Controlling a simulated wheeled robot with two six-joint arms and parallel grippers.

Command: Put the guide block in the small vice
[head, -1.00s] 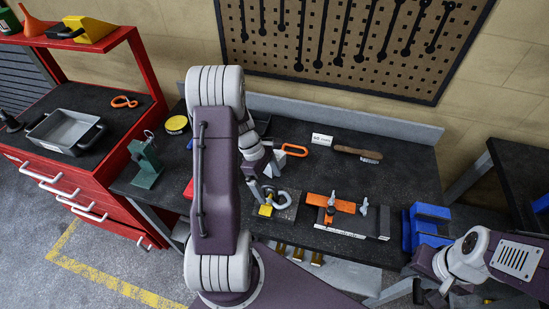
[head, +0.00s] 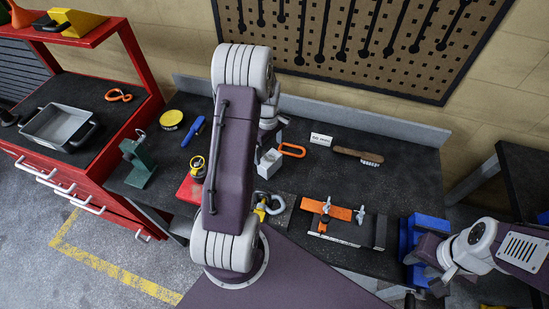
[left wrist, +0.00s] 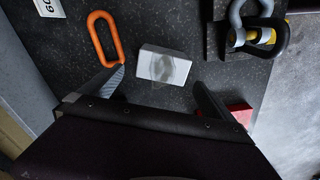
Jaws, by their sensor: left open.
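A pale grey block (head: 269,163), apparently the guide block, sits on the dark bench. It also shows in the left wrist view (left wrist: 165,66), with a shallow rounded mark on its face. My left gripper (left wrist: 159,80) is open, its fingers pointing at the block from either side, not closed on it. In the head view my left arm partly hides this gripper. A blue vice-like body (head: 424,232) stands at the bench's right front; a green upright device (head: 138,160) stands at the left end. I cannot tell which is the small vice. My right gripper (head: 440,274) is low at the right, its fingers unclear.
Near the block lie an orange link (head: 293,150), a shackle (head: 264,208) and a red item (head: 189,190). An orange clamp fixture (head: 334,210) lies to the right, a brush (head: 358,155) behind. The bench between brush and fixture is clear.

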